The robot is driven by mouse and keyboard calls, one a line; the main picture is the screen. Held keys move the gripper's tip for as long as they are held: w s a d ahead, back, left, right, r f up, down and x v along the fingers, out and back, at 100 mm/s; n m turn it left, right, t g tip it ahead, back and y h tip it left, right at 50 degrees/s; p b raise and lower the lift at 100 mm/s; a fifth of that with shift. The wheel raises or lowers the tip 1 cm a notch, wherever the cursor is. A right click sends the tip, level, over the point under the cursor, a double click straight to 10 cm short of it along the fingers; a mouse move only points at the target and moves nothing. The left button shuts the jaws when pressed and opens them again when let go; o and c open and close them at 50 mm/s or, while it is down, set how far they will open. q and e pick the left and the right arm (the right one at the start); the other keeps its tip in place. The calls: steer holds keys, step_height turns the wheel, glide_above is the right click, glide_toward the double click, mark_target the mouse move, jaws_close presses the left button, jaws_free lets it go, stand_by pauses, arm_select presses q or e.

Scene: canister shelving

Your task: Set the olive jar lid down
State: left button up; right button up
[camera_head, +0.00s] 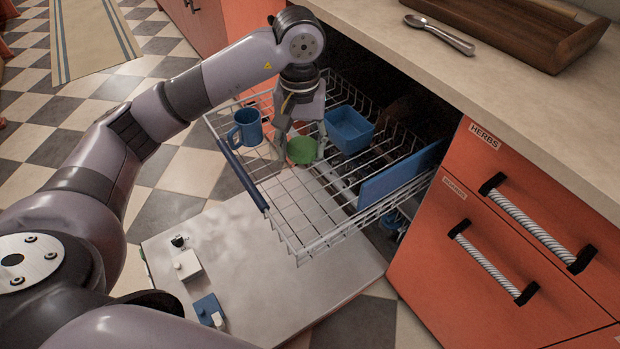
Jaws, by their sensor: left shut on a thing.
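A round green lid (302,151) is between the fingertips of my left gripper (298,145), over the white wire dish rack (296,213). My left gripper comes down from above and is shut on the lid. I cannot tell whether the lid touches the rack's wires. No jar shows in this view. My right gripper is not in view.
A blue mug (248,127) stands left of the gripper and a blue square container (350,130) right of it. A blue board (399,176) leans at the rack's right side. The rack's front is empty. A dishwasher door (270,290) lies open below.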

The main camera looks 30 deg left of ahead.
arm_select(q)
steer(key=b, duration=0.1)
glide_above(303, 206)
step_height(303, 206, down, 13)
steer(key=shift+d+r, duration=0.1)
step_height(303, 206, down, 5)
steer(key=shift+f+b, duration=0.2)
steer(key=shift+b, duration=0.4)
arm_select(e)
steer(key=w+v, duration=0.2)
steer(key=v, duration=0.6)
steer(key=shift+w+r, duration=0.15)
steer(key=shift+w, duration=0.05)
arm_select(q)
steer(key=shift+f, duration=0.1)
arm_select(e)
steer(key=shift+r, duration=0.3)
arm_select(q)
steer(key=o, duration=0.7)
steer(key=shift+o, duration=0.2)
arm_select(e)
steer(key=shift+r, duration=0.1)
